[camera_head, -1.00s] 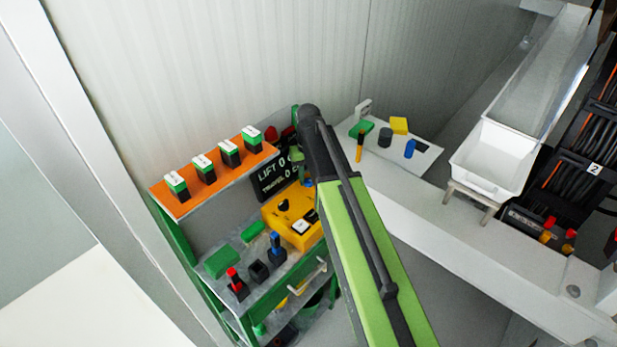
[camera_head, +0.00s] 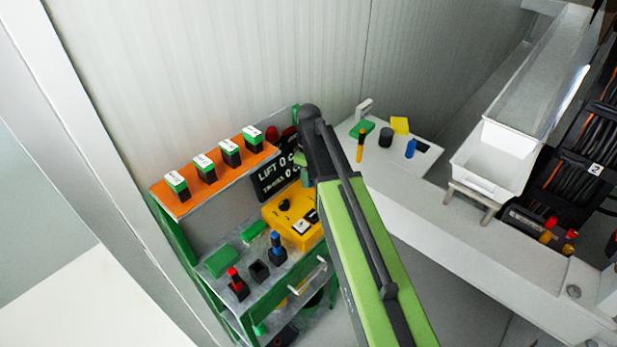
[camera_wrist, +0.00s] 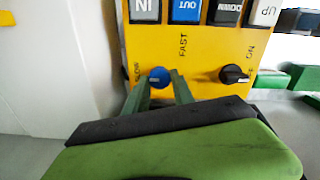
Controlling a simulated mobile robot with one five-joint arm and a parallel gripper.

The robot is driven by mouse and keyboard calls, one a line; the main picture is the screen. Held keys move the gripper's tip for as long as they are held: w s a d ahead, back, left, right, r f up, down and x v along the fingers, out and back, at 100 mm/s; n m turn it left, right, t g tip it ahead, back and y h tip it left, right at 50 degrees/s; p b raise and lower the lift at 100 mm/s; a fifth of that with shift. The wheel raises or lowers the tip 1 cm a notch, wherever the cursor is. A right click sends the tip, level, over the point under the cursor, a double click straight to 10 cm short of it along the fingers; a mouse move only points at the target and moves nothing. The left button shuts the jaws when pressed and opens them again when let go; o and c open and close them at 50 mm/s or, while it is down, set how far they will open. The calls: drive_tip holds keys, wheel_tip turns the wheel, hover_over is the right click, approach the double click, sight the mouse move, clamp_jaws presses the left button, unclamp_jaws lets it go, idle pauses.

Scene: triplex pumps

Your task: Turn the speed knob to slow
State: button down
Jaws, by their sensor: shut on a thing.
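In the wrist view a blue speed knob (camera_wrist: 159,77) sits on the yellow panel (camera_wrist: 205,45), with SLOW printed at its left and FAST above it. My gripper (camera_wrist: 160,85) has its two green fingers on either side of the knob, shut on it. The knob's pointer is not clear, so I cannot tell its setting. In the head view my arm's end covers part of the yellow control box (camera_head: 275,213), and the knob cannot be made out there.
A black ON/OFF knob (camera_wrist: 235,74) is close to the right of my fingers. A row of buttons, including a blue OUT button (camera_wrist: 186,10), lies above.

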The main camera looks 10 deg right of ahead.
drive_tip(key=shift+n, duration=0.5)
drive_tip(key=c, duration=1.4)
unclamp_jaws()
drive_tip(key=shift+o, duration=0.2)
drive_tip(key=shift+r, duration=0.1)
wheel_tip(320, 180, up, 17)
drive_tip(key=p, duration=1.7)
drive_tip(key=shift+s, duration=0.1)
